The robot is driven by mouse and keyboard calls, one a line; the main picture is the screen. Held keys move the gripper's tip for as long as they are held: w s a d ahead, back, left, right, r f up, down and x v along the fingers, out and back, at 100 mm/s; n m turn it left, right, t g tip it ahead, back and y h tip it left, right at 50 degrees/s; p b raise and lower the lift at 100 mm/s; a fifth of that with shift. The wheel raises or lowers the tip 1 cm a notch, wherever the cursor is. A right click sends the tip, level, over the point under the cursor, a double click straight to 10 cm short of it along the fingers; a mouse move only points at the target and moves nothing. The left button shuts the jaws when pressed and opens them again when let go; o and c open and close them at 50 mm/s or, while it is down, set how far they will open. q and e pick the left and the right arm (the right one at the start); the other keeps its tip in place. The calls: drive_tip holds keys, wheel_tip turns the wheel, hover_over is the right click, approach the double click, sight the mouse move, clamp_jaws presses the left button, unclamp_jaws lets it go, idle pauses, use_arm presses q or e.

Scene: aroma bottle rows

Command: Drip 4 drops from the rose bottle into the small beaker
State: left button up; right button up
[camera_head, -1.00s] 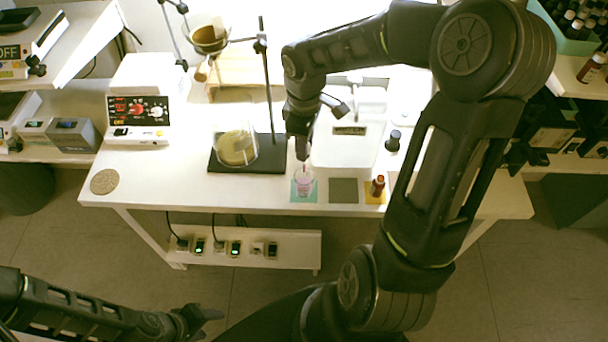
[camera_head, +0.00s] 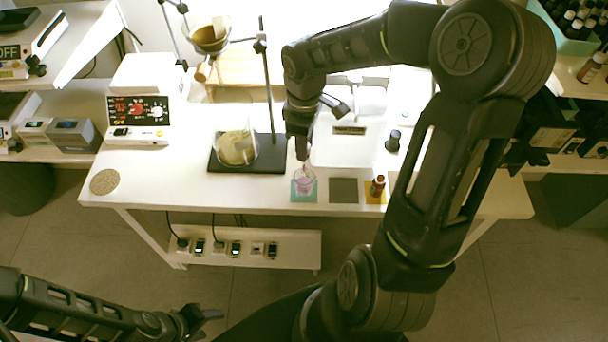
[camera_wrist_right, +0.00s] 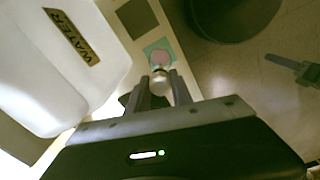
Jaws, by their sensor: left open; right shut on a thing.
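The small beaker (camera_head: 304,185) stands on a teal mat at the front of the white table and holds pink-purple liquid. My right gripper (camera_head: 303,150) is directly above it, pointing down. In the right wrist view its fingers (camera_wrist_right: 161,88) are shut on a pale rounded thing (camera_wrist_right: 160,78), which seems to be a dropper's bulb. A pinkish tip shows below the gripper, over the beaker. A small red-brown bottle (camera_head: 377,187) stands on a yellow mat to the right; its label is unreadable. My left gripper (camera_head: 200,316) is open and empty at the lower left, away from the table.
A white water container (camera_head: 345,145) stands behind the mats; its label shows in the wrist view. A bare grey mat (camera_head: 343,191) lies between the teal and yellow mats. The table's front left is mostly clear.

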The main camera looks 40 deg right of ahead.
drive_tip(key=shift+r+p, duration=1.65)
drive_tip(key=shift+r, duration=0.45)
